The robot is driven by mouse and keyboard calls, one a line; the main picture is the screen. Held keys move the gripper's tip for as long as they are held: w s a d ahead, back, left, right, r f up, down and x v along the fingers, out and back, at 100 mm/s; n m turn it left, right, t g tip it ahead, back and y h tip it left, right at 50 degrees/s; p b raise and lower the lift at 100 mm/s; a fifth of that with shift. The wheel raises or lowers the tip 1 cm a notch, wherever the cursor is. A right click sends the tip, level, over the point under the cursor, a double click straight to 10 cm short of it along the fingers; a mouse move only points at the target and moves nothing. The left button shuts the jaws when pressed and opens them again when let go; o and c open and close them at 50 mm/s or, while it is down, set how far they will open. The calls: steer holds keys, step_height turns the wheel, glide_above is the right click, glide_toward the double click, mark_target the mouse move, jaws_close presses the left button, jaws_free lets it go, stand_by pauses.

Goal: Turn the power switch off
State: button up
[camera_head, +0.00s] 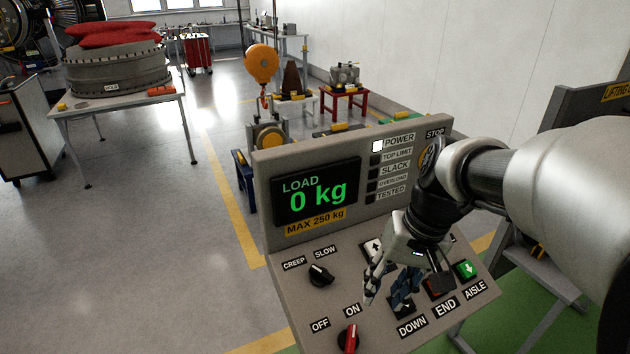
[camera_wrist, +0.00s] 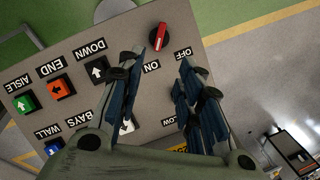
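The red power switch (camera_head: 348,338) is a rotary knob at the front edge of the grey control panel (camera_head: 280,247). Its handle lines up with the ON label (camera_head: 352,310); the OFF label (camera_head: 320,325) is to its left. The POWER lamp (camera_head: 378,146) shows white. My gripper (camera_head: 385,297) is above the panel, right of and behind the switch. In the wrist view, my gripper (camera_wrist: 172,58) has its two fingers apart with nothing between them. The switch (camera_wrist: 159,37) shows beyond the left fingertip; whether they touch is unclear.
The speed selector (camera_head: 320,275), a black knob, is left of my gripper. Push buttons, including the green AISLE button (camera_head: 466,269), lie beneath and right of it. The upright display (camera_head: 318,192) reads 0 kg behind it. Open floor lies left of the panel.

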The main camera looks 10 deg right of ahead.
mark_target(353, 337)
steer(key=b+x, duration=0.3)
steer(key=x, duration=0.6)
steer(key=b+x, duration=0.3)
steer(key=x, duration=0.6)
steer(key=shift+w, duration=0.25)
jaws_close()
